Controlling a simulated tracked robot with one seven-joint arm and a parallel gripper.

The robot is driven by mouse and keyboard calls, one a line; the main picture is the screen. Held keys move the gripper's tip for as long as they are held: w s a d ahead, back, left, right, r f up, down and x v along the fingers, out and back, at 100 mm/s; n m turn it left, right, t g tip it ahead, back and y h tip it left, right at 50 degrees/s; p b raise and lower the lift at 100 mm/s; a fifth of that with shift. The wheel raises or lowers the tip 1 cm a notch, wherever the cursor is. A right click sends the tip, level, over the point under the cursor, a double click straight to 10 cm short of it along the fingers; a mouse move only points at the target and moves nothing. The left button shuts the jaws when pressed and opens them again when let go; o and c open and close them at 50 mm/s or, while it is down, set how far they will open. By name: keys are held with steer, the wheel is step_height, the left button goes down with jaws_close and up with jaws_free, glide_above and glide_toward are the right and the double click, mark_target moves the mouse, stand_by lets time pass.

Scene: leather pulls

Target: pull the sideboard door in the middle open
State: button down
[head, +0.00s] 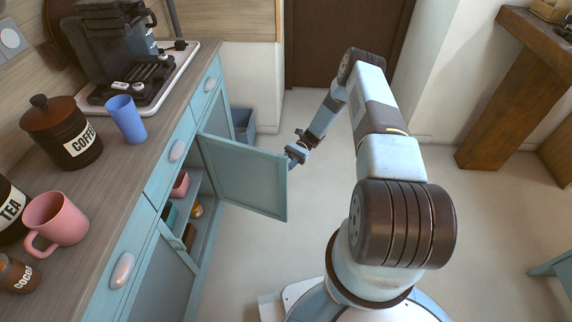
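The middle sideboard door (240,175) is pale blue and stands swung well out from the front of the sideboard (128,240). Its inner face is toward me, and its outer face with any pull is hidden. My gripper (292,157) is at the door's free edge, near the top corner, partly behind the panel. I cannot tell whether its fingers touch the door or hold a pull, or whether they are open or shut. Behind the door, the open compartment shows shelves (205,212) with several small items.
On the worktop stand a coffee machine (110,50), a blue cup (126,119), a brown coffee jar (62,135) and a pink mug (56,218). A grey-blue bin (243,124) stands on the floor beyond the door. The floor right of the door is clear around my arm.

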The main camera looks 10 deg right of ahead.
steer(key=shift+w+a+r, duration=0.1)
steer(key=shift+w+a, duration=0.15)
steer(key=shift+w, duration=0.05)
steer(key=c, duration=1.2)
jaws_free()
steer(key=shift+o, duration=0.2)
steer(key=shift+s+d, duration=0.1)
steer(key=shift+d, duration=0.15)
steer(key=shift+d, duration=0.1)
steer(key=v, duration=1.3)
steer(key=shift+w+d, duration=0.2)
steer(key=shift+d, duration=0.1)
